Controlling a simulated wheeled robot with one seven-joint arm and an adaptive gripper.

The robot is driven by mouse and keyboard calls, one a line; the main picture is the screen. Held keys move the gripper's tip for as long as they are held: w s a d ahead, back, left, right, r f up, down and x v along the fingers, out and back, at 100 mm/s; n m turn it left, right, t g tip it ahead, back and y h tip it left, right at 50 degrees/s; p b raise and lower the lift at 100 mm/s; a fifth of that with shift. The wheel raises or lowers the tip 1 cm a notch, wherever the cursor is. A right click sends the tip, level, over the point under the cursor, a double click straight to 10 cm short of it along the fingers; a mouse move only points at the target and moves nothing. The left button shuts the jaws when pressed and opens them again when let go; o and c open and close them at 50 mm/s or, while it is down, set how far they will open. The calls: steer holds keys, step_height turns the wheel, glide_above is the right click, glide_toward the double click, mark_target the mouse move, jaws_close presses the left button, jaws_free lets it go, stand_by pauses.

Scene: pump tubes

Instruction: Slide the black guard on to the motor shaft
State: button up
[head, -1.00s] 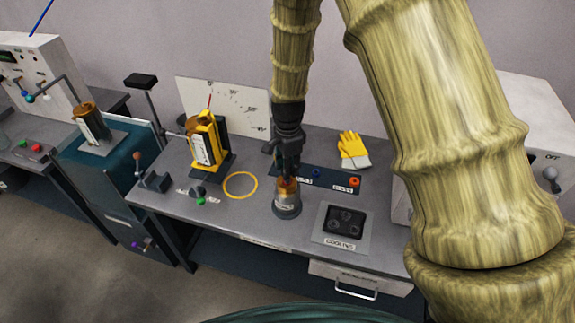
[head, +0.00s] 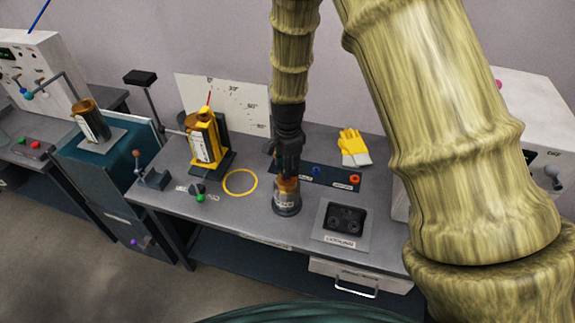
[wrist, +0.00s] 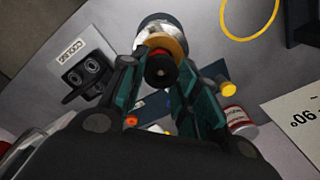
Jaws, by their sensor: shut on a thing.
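My gripper (head: 287,172) points straight down over an amber-topped motor-like cylinder (head: 286,201) in a grey round base on the bench. In the wrist view its fingers (wrist: 160,78) close around a dark round piece (wrist: 160,69) with a reddish centre, which I take to be the black guard. Just beyond it, a copper-coloured rim (wrist: 165,44) and the grey base (wrist: 160,22) show. The piece looks roughly in line with the cylinder's top. The shaft itself is hidden, and I cannot tell whether the piece sits around it or above it.
A black panel (head: 345,219) lies front right of the cylinder. Yellow gloves (head: 353,148) lie behind to the right. A yellow stand (head: 205,141) with a dial board (head: 245,98) is at left. A yellow ring (head: 240,182) marks bare bench left of the gripper.

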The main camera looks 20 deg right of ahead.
steer(key=shift+f, duration=0.65)
steer(key=o, duration=0.8)
step_height(320, 180, up, 12)
stand_by(0.4)
stand_by(0.9)
